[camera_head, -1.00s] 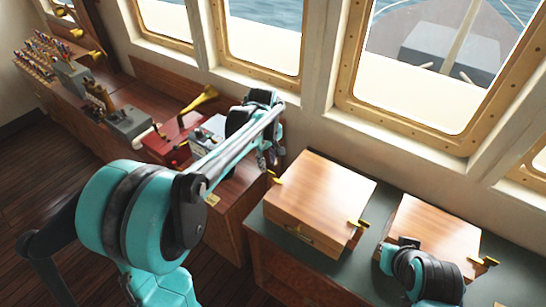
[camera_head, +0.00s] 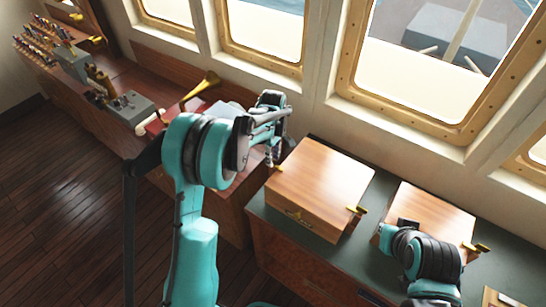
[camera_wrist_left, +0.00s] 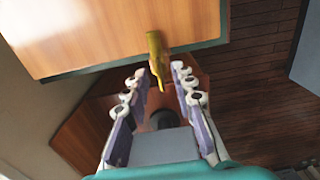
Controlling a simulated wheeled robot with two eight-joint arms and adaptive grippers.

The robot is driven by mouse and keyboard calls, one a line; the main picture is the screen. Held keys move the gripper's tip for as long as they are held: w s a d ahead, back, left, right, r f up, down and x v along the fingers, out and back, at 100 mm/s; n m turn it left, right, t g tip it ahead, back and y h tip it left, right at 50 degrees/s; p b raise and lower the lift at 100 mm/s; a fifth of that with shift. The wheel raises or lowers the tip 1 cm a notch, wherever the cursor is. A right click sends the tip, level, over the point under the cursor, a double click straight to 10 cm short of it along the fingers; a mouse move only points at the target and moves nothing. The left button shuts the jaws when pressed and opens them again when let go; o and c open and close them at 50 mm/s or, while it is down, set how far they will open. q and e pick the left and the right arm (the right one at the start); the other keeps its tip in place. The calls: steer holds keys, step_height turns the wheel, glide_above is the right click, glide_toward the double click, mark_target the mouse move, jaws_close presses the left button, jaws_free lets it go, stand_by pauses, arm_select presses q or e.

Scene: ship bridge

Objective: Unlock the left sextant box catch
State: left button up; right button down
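The left sextant box (camera_head: 322,182) is a closed wooden box on the dark green counter. A brass catch (camera_head: 356,209) sits at its right side. Another brass catch (camera_wrist_left: 155,50) sticks out past the box edge in the left wrist view. My left gripper (camera_wrist_left: 160,74) is open, with its two fingers on either side of this catch and visible gaps to it. In the head view, my left gripper (camera_head: 273,150) is at the box's left side, where it partly hides that catch.
A second wooden box (camera_head: 437,213) with a brass catch (camera_head: 476,248) stands to the right, partly behind my right arm. A console (camera_head: 128,107) with levers runs along the left. Window frames rise behind the counter. The floor at left is clear.

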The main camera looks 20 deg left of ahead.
arm_select(q)
jaws_close()
steer(key=shift+m, duration=0.3)
steer(key=m+b, duration=0.1)
steer(key=m, duration=0.2)
steer(key=shift+f+b, duration=0.1)
steer(key=shift+b, duration=0.3)
steer(key=m+b, duration=0.1)
steer(key=m, duration=0.2)
steer(key=shift+m, duration=0.3)
steer(key=m+b, duration=0.1)
steer(key=m, duration=0.4)
steer(key=shift+b, duration=0.35)
steer(key=m, duration=0.5)
steer(key=shift+b, duration=0.4)
steer(key=shift+m, duration=0.5)
